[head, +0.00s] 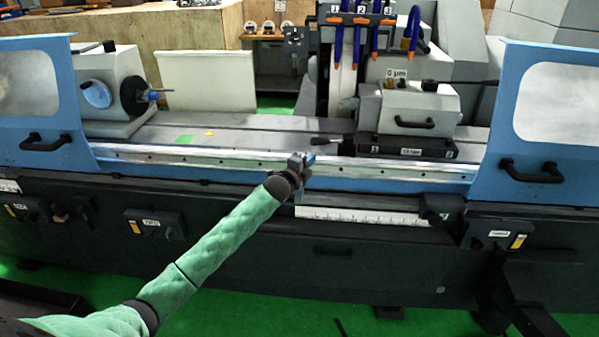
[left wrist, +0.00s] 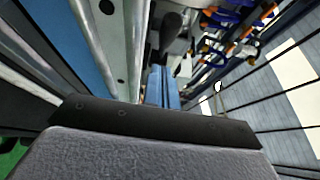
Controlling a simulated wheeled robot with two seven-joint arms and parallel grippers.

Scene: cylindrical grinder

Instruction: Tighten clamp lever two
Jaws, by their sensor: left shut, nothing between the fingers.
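A dark clamp lever (head: 325,142) sticks out to the left from the black base block (head: 410,147) under the grey workhead. The block carries a small label 1 near its left end and a label 2 (head: 449,154) near its right end. I cannot make out a separate lever at label 2. My left gripper (head: 309,159) is just below and left of the dark lever, in front of the machine's rail. A dark rounded handle (left wrist: 172,25) shows beyond the fingertips. My right gripper is out of view.
The metal rail (head: 200,159) runs along the front of the bed. Blue doors with handles (head: 530,172) stand at both sides. Blue coolant hoses (head: 375,30) hang above the workhead. A chuck (head: 133,96) sits at the left. The bed between is mostly clear.

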